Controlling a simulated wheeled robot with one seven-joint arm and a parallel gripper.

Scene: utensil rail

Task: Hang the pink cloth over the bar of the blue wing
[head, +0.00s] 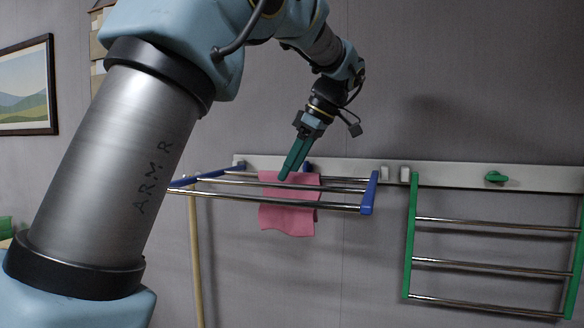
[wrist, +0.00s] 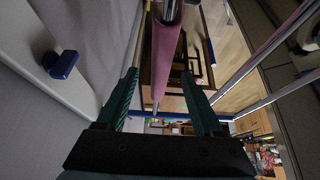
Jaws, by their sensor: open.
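The blue wing (head: 367,194) stands folded out from the wall rail, with several metal bars between its blue side arms. The pink cloth (head: 287,219) hangs over a bar near the wall, its lower part below the wing; the front bar crosses in front of it. The cloth also shows in the wrist view (wrist: 165,55), draped along a bar. My gripper (head: 284,178) points down at the cloth's top edge. In the wrist view its green fingers (wrist: 161,80) are apart, one on each side of the cloth and bar. Whether they touch it I cannot tell.
A green wing (head: 409,240) hangs folded down at the right, under a green knob (head: 496,177) on the white rail (head: 450,176). A blue knob (wrist: 64,64) shows on the rail in the wrist view. A wooden pole (head: 195,260) stands below the blue wing's left side.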

